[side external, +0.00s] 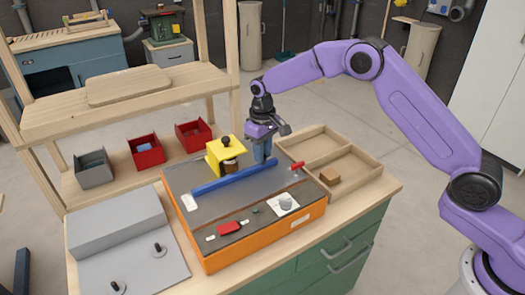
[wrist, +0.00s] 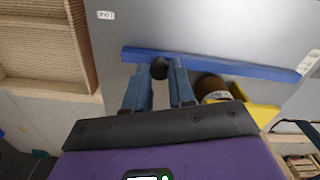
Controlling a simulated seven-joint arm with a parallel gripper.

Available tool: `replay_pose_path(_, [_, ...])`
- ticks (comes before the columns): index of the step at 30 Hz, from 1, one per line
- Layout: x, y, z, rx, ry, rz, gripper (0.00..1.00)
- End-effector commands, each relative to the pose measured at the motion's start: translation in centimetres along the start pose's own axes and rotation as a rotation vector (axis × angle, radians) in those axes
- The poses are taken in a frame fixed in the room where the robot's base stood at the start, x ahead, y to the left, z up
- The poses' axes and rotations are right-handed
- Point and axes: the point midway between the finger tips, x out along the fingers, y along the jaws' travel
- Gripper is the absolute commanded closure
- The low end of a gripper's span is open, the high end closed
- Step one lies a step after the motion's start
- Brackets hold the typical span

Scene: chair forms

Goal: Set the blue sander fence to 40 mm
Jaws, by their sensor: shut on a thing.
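The blue fence (side external: 233,178) is a long bar lying across the grey top (side external: 210,207) of an orange-sided sander. In the wrist view the fence (wrist: 230,66) runs nearly the full width of the grey plate. A dark round knob (wrist: 158,67) sits at the fence's near edge, between the blue fingertips of my gripper (wrist: 160,76). My gripper (side external: 262,157) points down at the fence's far right end and is shut on the knob. In the side view the fingers hide the knob. A white label with marks (wrist: 309,62) lies beyond the fence's right end; its reading is too small to tell.
A yellow block with a black knob (side external: 222,154) stands close behind the fence. A wooden tray (side external: 345,162) with a brown block adjoins on the right.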

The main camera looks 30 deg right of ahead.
Motion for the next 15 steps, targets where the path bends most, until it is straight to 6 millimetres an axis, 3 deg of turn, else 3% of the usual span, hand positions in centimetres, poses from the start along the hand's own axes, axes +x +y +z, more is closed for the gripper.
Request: replay_pose_path(15, [-0.1, -0.9, 2.8, -0.001, 0.001, 0.001, 1.0])
